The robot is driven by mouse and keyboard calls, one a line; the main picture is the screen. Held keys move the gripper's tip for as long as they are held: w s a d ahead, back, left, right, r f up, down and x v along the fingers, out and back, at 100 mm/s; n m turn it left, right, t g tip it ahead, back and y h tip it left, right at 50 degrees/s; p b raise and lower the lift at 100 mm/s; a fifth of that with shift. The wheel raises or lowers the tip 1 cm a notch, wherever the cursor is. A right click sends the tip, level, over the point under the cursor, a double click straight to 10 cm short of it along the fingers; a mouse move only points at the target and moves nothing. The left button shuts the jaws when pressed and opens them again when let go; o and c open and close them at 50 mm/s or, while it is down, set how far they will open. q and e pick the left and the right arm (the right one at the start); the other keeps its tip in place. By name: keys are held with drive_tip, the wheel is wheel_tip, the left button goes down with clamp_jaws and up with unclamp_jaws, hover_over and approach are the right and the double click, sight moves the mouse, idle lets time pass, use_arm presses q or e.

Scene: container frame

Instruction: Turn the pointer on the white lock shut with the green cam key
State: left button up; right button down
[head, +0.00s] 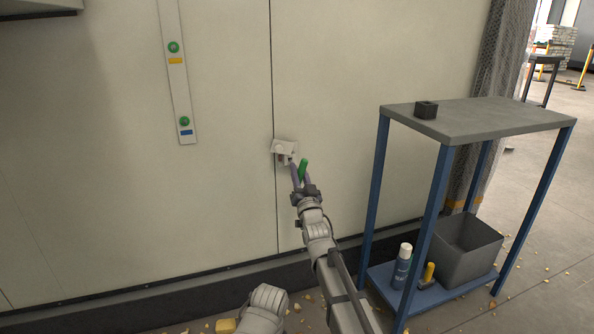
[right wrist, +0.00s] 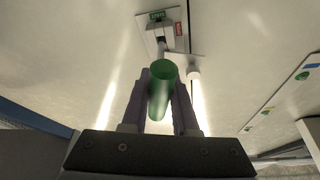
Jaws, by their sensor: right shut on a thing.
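The white lock (head: 284,147) is mounted on the wall panel, over the dark vertical seam. In the right wrist view the lock's plate (right wrist: 147,40) carries a green label and a red label, too small to read surely. A white piece with a round end (right wrist: 193,72) sticks out beside it. My right gripper (head: 298,176) is just in front of the lock, shut on the green cam key (head: 303,168). The key's round green handle (right wrist: 161,90) is between the fingers, and its far end lines up with the lock. I cannot tell whether it is seated. My left gripper is out of view.
A strip (head: 179,90) with green knobs and coloured labels hangs on the panel to the left. At right stands a blue-legged table (head: 480,120) with a small dark block (head: 426,110) on top. A grey bin (head: 466,250) and spray can (head: 402,266) stand on its lower shelf.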

sight(302, 173)
drive_tip(key=shift+s+d, duration=0.2)
drive_tip(key=shift+s, duration=0.5)
drive_tip(key=shift+s+d, duration=0.25)
drive_tip(key=shift+s, duration=0.4)
drive_tip(key=shift+s+d, duration=0.2)
drive_tip(key=shift+s, duration=0.5)
drive_tip(key=c, duration=1.2)
unclamp_jaws()
drive_tip(key=shift+c, duration=0.2)
clamp_jaws()
drive_tip(key=s+d, duration=0.2)
drive_tip(key=s, duration=0.5)
drive_tip(key=shift+s+d, duration=0.2)
drive_tip(key=shift+s, duration=0.1)
